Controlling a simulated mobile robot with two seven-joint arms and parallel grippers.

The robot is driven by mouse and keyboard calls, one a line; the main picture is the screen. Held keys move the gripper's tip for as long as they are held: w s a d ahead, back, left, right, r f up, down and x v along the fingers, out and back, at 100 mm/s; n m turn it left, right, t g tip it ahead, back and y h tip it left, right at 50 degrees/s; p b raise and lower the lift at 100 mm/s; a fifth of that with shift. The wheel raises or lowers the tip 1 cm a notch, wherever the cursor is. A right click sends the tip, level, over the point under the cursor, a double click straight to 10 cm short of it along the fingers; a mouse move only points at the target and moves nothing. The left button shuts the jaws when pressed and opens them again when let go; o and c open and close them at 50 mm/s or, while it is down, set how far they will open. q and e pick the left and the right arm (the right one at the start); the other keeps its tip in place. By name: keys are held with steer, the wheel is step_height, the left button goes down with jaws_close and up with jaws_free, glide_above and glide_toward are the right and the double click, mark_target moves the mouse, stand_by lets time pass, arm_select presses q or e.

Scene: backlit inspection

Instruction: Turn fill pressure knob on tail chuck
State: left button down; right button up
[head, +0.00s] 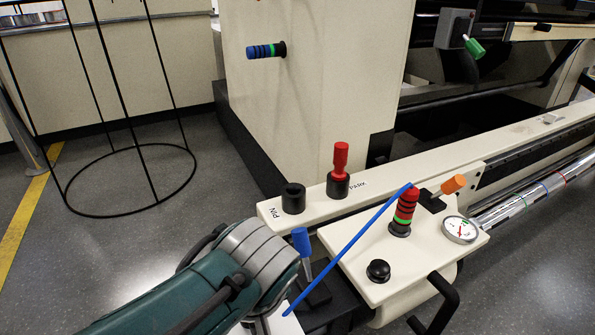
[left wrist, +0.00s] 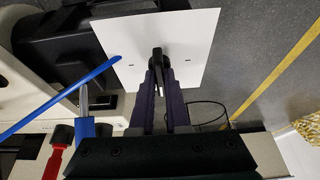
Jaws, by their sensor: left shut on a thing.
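The tail chuck is a cream box (head: 358,252). On it are a round black knob (head: 378,271), a red and black ringed grip (head: 403,212) with a green band, and a white-faced pressure gauge (head: 460,229). No label shows which control is the fill pressure knob. My left gripper (left wrist: 160,68) is shut on the black handle (left wrist: 157,52) of a flat white panel (left wrist: 195,45). A corner of the panel (head: 284,324) shows in the head view, left of the box. My forearm hides the gripper there. My right gripper is not in view.
A blue rod (head: 345,250) slants across the box's left side. A blue-topped lever (head: 301,241), an orange lever (head: 453,184), and a red pin (head: 340,158) in the PARK socket stand close by. The PIN socket (head: 293,198) is empty. A black wire frame (head: 130,212) stands on the floor.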

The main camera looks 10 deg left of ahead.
arm_select(q)
steer(key=c, duration=0.9)
jaws_free()
steer(key=p+v, duration=0.8)
steer(key=v, duration=0.2)
